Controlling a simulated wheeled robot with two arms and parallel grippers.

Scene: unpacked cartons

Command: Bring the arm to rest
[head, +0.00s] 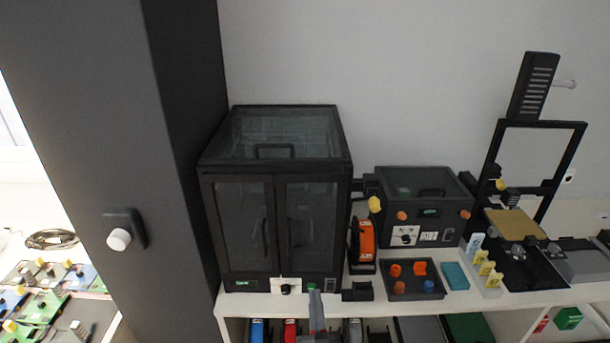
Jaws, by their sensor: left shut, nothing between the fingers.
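My left gripper (313,291) shows at the bottom middle of the head view, in front of the white shelf's front edge and below the large dark cabinet. Most of that arm lies below the frame. My right gripper is not in view.
The white shelf (388,303) carries a dark glass-doored cabinet (240,225), an orange spool (363,240), a smaller dark box (385,222), a tray (416,292) of orange and blue pieces, and a printer-like frame (570,165). A dark column (90,160) stands left.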

